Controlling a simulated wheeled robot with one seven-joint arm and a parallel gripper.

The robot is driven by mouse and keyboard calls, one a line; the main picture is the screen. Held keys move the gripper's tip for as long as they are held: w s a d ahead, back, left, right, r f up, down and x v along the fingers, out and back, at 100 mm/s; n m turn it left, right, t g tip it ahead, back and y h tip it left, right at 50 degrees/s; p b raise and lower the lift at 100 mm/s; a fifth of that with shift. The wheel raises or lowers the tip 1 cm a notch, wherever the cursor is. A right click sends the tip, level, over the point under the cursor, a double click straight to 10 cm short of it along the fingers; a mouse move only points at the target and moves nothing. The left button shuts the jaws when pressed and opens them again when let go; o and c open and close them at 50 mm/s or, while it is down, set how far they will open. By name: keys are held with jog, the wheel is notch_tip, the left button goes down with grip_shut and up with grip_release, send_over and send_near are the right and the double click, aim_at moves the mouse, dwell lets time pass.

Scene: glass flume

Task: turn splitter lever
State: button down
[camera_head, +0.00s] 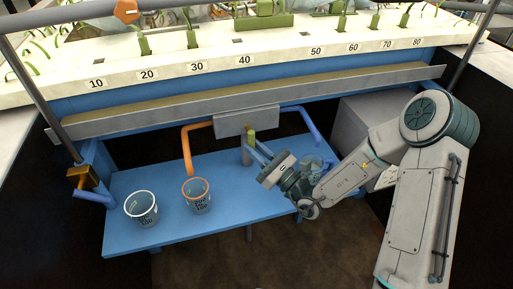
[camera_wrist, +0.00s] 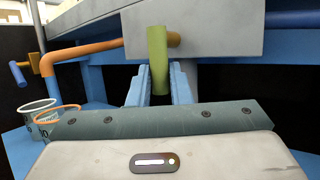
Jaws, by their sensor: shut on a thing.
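The splitter lever (camera_head: 251,136) is a short green-yellow bar on the front of a grey splitter box (camera_head: 247,121). In the wrist view the lever (camera_wrist: 158,62) hangs about upright from a brown pivot on the box (camera_wrist: 222,29). My gripper (camera_head: 250,150) reaches up to the lever from the lower right. In the wrist view its two blue fingers (camera_wrist: 159,84) stand on either side of the lever's lower end, shut on it. The lever's lowest tip is partly hidden between the fingers.
An orange pipe (camera_head: 186,148) leaves the box on the left, a blue pipe (camera_head: 308,122) on the right. An orange-rimmed beaker (camera_head: 197,197), a white-rimmed beaker (camera_head: 141,208) and a third beaker (camera_head: 312,164) behind my wrist stand on the blue shelf (camera_head: 165,183). A grey cabinet stands right.

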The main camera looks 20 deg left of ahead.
dwell(0.3)
jog(key=c, duration=1.3)
grip_release()
jog(key=v, duration=1.3)
jog(key=shift+s+d+f, duration=0.1)
jog(key=shift+s+d, duration=0.1)
jog(key=shift+d, duration=0.15)
